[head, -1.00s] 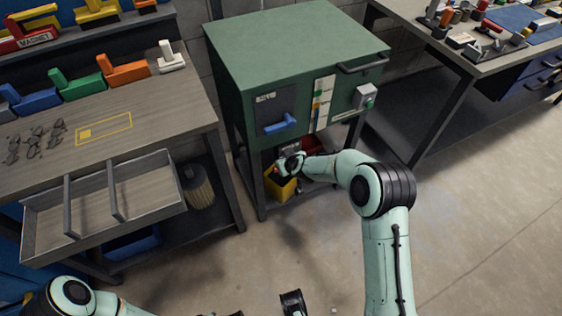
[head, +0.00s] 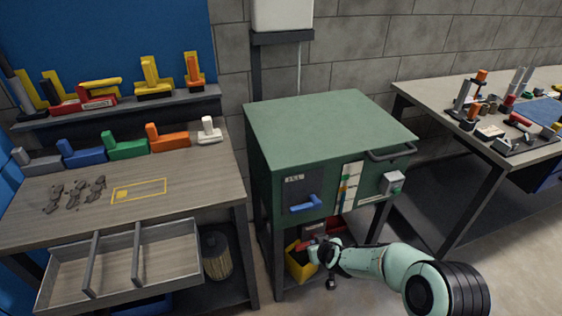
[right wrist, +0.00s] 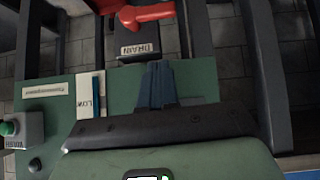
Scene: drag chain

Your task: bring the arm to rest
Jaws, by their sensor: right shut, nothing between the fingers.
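My right arm comes in from the lower right of the head view. My right gripper (head: 322,246) is low in front of the green cabinet (head: 325,128), beside the yellow bin (head: 299,264); the wrist hides part of it there. In the right wrist view its fingers (right wrist: 158,84) are together and empty, over a green panel with a LOW label. Beyond the fingertips are a dark box marked DRAIN (right wrist: 138,46) and a red lever (right wrist: 145,15). I cannot tell whether the fingers touch the panel. My left gripper is out of view.
An open divided drawer (head: 120,265) juts from the left bench. Another bench (head: 430,95) stands right. Open floor lies between.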

